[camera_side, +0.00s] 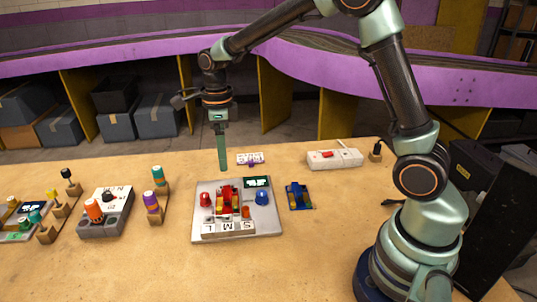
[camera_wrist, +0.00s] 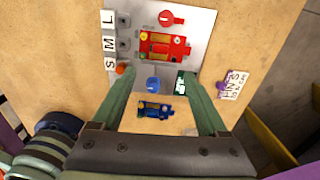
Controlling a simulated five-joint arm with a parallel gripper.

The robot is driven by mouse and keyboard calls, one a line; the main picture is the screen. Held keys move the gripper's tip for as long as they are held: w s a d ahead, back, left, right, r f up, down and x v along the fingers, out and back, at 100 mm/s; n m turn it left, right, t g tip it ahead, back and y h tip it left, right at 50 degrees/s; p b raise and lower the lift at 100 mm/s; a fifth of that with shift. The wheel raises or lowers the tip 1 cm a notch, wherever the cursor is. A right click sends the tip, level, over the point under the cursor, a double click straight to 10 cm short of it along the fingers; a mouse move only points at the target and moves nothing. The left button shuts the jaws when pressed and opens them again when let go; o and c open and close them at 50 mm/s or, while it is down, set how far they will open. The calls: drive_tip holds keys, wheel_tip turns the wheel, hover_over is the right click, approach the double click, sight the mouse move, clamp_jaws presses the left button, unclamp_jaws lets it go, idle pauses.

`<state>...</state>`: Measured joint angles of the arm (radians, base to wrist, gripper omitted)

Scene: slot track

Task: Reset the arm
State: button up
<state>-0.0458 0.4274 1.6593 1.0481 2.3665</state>
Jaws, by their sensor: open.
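My gripper (camera_side: 221,150) hangs pointing down above the back edge of a grey board in the side view. In the wrist view my gripper (camera_wrist: 160,92) shows two green fingers spread wide apart with nothing held between them. The grey board (camera_side: 268,225) carries a red toy vehicle (camera_side: 228,200), a red knob (camera_side: 205,199), a blue knob (camera_side: 262,198) and blocks marked S, M and L (camera_side: 228,229). A blue toy vehicle (camera_side: 298,195) stands on the table just right of the board. It also shows between the fingers in the wrist view (camera_wrist: 155,112).
A white box with a red switch (camera_side: 335,159) lies at the back right. A small lettered card (camera_side: 249,158) lies behind the board. A grey box with an orange knob (camera_side: 106,212) and several coloured pegs stand at the left. The front of the wooden table (camera_side: 200,275) is clear.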

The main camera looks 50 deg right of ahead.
drive_tip(key=s+r+n+t, duration=0.2)
drive_tip(key=s+n, duration=0.3)
drive_tip(key=n, duration=0.4)
drive_tip(key=s+d+r+n+t, duration=0.1)
drive_tip(key=s+r+n, duration=0.4)
drive_tip(key=n, duration=0.3)
drive_tip(key=s+d+r+n+t, duration=0.1)
drive_tip(key=s+r+n+t, duration=0.1)
drive_tip(key=s+n, duration=0.4)
drive_tip(key=r+n, duration=0.1)
drive_tip(key=n, duration=0.2)
drive_tip(key=shift+r+n+t, duration=0.15)
drive_tip(key=shift+n+t, duration=0.15)
drive_tip(key=shift+c, duration=0.4)
